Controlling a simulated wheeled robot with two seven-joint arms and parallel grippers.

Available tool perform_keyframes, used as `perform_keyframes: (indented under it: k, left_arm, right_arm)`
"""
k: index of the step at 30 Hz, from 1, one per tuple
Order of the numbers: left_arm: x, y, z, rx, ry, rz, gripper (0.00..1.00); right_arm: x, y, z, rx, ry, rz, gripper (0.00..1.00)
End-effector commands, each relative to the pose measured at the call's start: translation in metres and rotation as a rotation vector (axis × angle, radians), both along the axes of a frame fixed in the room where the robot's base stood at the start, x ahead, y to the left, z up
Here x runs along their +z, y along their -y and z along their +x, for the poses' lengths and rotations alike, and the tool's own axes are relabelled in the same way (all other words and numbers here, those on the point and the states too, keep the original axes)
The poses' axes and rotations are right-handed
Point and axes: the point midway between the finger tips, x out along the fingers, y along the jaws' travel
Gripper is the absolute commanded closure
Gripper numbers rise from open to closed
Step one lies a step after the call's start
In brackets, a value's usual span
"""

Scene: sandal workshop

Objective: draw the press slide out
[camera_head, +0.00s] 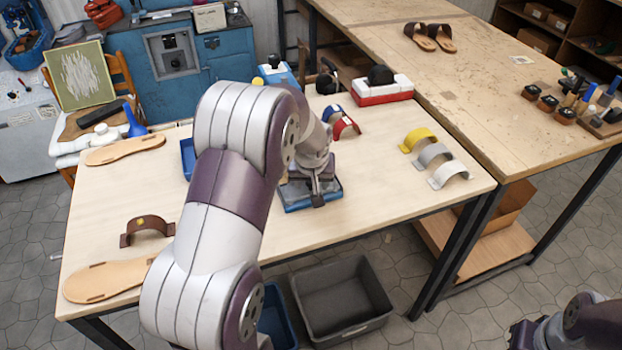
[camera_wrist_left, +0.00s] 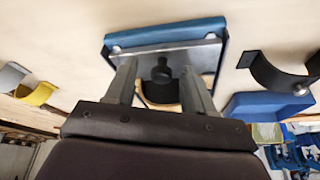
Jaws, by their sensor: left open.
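The press (camera_head: 332,191) shows as a low blue-edged base on the middle of the light wooden table, largely covered by my left arm and gripper. In the left wrist view its blue edge (camera_wrist_left: 165,34) lies behind a grey metal plate (camera_wrist_left: 205,52), seemingly the slide. A dark knob (camera_wrist_left: 162,73) stands at that plate. My left gripper (camera_head: 318,192) is open, with its two fingers on either side of the knob; contact cannot be told. In the head view the knob is hidden. Part of my right arm shows at the lower right, its gripper (camera_head: 522,335) cut off by the frame.
Yellow, grey and white straps (camera_head: 433,158) stand right of the press. A brown strap (camera_head: 147,229) and a sole (camera_head: 108,281) lie left. A blue tray (camera_head: 187,158) is partly behind my arm. A grey bin (camera_head: 343,298) stands below the front edge.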

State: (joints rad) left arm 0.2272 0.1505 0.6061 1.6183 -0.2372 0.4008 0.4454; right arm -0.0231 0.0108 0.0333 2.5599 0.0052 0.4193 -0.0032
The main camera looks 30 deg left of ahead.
Motion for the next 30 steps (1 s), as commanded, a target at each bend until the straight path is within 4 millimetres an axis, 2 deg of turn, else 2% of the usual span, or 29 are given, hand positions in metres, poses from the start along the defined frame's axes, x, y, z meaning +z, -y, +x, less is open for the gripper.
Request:
perform_keyframes:
  k: [8, 11, 18, 21, 25, 30]
  left_arm:
    - [0.005, 0.000, 0.000, 0.000, 0.006, 0.002, 0.47]
    - [0.020, 0.003, -0.004, 0.000, 0.008, 0.003, 0.47]
    - [0.080, 0.015, -0.026, -0.001, 0.006, 0.003, 0.47]
    - [0.099, 0.019, -0.033, 0.000, 0.005, 0.001, 0.47]
    - [0.113, 0.022, -0.039, -0.001, 0.002, 0.001, 0.47]
    - [0.118, 0.023, -0.041, -0.001, 0.000, 0.000, 0.47]
  right_arm:
    - [0.000, 0.000, 0.000, 0.000, 0.000, 0.000, 1.00]
    - [-0.002, 0.000, 0.000, 0.000, 0.000, 0.000, 1.00]
    - [-0.008, 0.000, 0.000, 0.000, 0.000, 0.000, 1.00]
    - [-0.009, 0.000, 0.000, 0.000, 0.000, 0.000, 1.00]
    - [-0.010, 0.000, 0.000, 0.000, 0.000, 0.000, 1.00]
    - [-0.010, 0.000, 0.000, 0.000, 0.000, 0.000, 1.00]
